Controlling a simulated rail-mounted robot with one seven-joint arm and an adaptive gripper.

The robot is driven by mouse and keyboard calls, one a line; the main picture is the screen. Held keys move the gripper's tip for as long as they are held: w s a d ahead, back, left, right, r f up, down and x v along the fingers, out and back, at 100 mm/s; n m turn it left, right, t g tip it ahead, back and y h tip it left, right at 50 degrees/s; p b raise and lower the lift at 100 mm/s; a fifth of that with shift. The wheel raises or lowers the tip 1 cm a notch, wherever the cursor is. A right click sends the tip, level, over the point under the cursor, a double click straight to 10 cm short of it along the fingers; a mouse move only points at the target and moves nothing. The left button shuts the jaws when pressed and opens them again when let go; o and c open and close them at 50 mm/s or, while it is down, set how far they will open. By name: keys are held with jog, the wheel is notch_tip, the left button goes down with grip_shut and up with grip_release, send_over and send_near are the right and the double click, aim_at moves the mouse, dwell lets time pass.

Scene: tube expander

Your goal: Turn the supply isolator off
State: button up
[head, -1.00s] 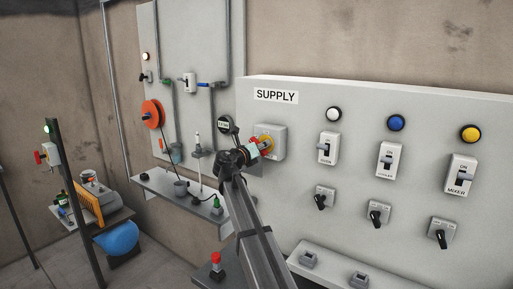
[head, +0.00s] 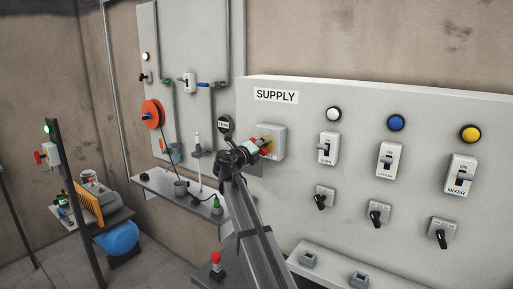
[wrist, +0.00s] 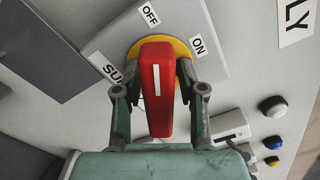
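The supply isolator (head: 279,137) is a grey box under the SUPPLY sign on the right panel. In the wrist view its red handle (wrist: 158,92) stands on a yellow disc (wrist: 186,48), with OFF and ON labels beside it. The handle's white mark runs nearly up the picture, lining up roughly with OFF rather than ON. My gripper (wrist: 160,78) has one finger on each side of the handle, and the tips look closed against it. In the head view my gripper (head: 262,147) covers part of the handle and box.
Switches for oven (head: 327,148), cooler (head: 390,160) and mixer (head: 461,176) stand to the right, with black rotary knobs below. A shelf (head: 165,190) with small items is lower left.

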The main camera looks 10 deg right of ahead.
dwell(0.3)
jog(key=shift+v, duration=1.8)
jog(key=m, duration=0.6)
jog(key=shift+w+d, duration=0.1)
jog(key=shift+x, duration=1.65)
